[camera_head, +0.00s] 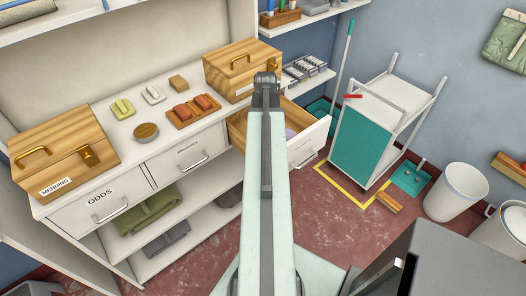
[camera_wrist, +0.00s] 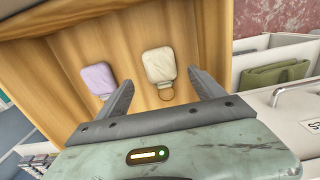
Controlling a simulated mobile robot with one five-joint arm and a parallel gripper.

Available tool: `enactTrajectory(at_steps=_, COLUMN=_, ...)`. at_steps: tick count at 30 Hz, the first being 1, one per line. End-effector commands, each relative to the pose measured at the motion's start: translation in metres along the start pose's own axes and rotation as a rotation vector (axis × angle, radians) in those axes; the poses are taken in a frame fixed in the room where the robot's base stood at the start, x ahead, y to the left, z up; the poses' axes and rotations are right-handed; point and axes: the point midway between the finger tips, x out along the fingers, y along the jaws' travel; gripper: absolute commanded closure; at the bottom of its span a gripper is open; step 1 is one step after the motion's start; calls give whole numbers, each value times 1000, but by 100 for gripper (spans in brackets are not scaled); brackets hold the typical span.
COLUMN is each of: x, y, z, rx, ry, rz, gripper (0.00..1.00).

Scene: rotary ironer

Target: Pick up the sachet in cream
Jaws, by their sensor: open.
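The cream sachet (camera_wrist: 159,63) lies in the open wooden drawer in the wrist view, with a small ring at its near end. A lavender sachet (camera_wrist: 98,79) lies to its left in the same drawer. My gripper (camera_wrist: 160,79) is open and empty, its two fingers either side of the line to the cream sachet, which shows just beyond and between the tips. I cannot tell the remaining distance. In the head view my arm covers part of the open drawer (camera_head: 314,142), and the cream sachet is hidden there.
The counter holds a wooden MENDING box (camera_head: 62,150), another wooden box (camera_head: 240,68), and several small items. The closed ODDS drawer (camera_head: 103,202) is at left. A trolley (camera_head: 368,145) stands right of the open drawer. Drawer walls (camera_wrist: 215,25) surround the sachets.

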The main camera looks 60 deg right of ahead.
Motion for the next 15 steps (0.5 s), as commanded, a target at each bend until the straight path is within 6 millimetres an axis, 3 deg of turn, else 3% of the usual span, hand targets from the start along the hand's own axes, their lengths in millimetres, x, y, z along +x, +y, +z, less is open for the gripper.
enactTrajectory(at_steps=5, x=9, y=-1, z=-1, rx=-1, ry=0, rz=0, gripper=22)
enactTrajectory(at_steps=12, x=50, y=-2, z=-3, rx=-2, ry=0, rz=0, gripper=22)
enactTrajectory(at_steps=15, x=55, y=-3, z=-3, rx=-2, ry=0, rz=0, gripper=22)
